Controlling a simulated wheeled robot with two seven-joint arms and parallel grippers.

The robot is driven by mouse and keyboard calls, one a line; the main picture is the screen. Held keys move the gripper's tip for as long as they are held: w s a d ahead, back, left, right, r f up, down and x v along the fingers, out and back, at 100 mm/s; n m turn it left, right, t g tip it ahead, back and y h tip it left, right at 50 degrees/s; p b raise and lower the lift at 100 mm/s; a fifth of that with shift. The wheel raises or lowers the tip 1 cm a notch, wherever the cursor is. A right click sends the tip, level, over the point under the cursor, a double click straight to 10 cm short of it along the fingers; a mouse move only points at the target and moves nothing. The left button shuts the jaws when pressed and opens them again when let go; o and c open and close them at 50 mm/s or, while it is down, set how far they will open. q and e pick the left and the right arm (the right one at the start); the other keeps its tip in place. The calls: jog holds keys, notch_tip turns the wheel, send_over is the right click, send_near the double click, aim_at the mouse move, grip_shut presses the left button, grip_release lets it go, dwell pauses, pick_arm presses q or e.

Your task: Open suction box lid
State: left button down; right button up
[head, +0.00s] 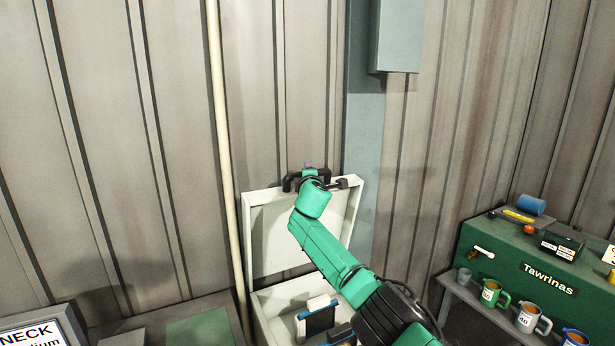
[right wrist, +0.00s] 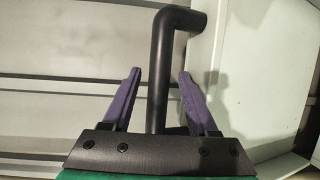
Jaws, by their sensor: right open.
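The suction box (head: 262,318) is white and stands at the lower middle of the head view. Its lid (head: 268,240) stands up, close to vertical, behind the open box. A black handle (head: 290,182) is at the lid's top edge. My green right arm reaches over the box, and my right gripper (head: 308,167) is at the handle, largely hidden behind the wrist. In the right wrist view its purple fingers are open, with the bent black handle (right wrist: 158,95) between them and gaps on both sides. My left gripper is not in view.
A blue-and-white item (head: 318,317) sits inside the box. A pale pole (head: 224,150) stands left of it, before a corrugated wall. A sign (head: 30,335) is at lower left.

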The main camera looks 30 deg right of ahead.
jog(key=shift+s, duration=0.15)
jog(key=shift+b+v, duration=0.55)
jog(key=shift+v, duration=0.3)
jog(key=f+b+v, duration=0.1)
jog(key=b+v, duration=0.3)
jog(key=v, duration=0.8)
jog(key=shift+s+r+b, duration=0.25)
jog(key=shift+r+b, duration=0.15)
jog(key=shift+r, duration=0.1)
jog(key=shift+a, duration=0.1)
